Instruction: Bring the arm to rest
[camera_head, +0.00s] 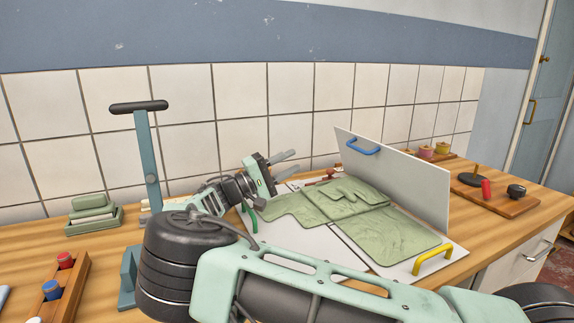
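My gripper (287,162) is in the air behind the left part of a white folding board, pointing right. Its two grey fingers are apart, and nothing shows between them. My green and black arm crosses the foreground and hides part of the bench and the board's near left edge. A green cloth (400,234) lies on the white board (303,240), partly folded over itself. The board's back panel (408,185) stands up, tilted, with a blue handle (363,146). A yellow handle (433,260) is at the front right and a green handle (251,216) at the left.
A teal post with a black crossbar (139,107) stands at the left, near a green dish (94,218). A wooden rack (62,290) holds red and blue pieces at the front left. A wooden tray (515,207) with small items is at the right. A tiled wall (335,85) is behind.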

